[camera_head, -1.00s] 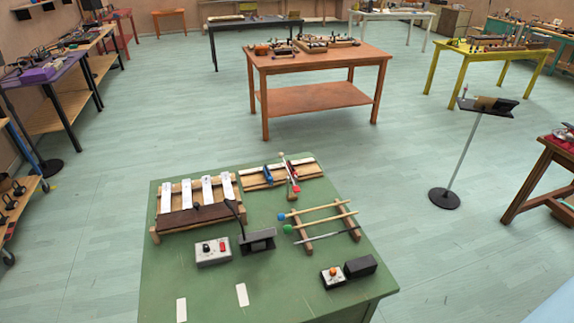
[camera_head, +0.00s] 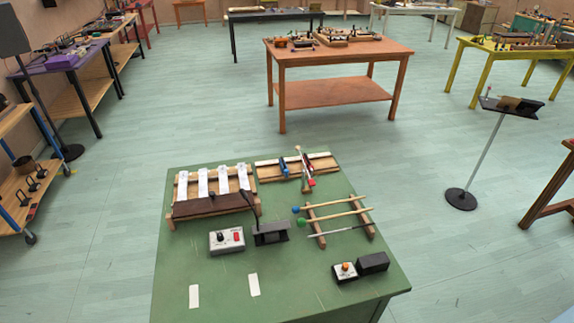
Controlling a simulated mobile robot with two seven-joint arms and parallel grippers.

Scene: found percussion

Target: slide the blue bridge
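On the green table (camera_head: 220,290), a small blue piece (camera_head: 284,167), which looks like the blue bridge, sits upright on a low wooden board (camera_head: 268,174) with a pale strip along it. The board lies at the table's far edge, right of the white-bar instrument. A tilted stick-like piece (camera_head: 303,160) crosses the board just right of the blue piece, with a red part (camera_head: 311,183) at its near end. Neither of my grippers is in view.
On the green table are a white-bar instrument (camera_head: 203,183), a grey control box (camera_head: 227,240), a black stand (camera_head: 271,233), a wooden rack with mallets (camera_head: 340,212) and a black block (camera_head: 373,262). A music stand (camera_head: 484,150) is at right.

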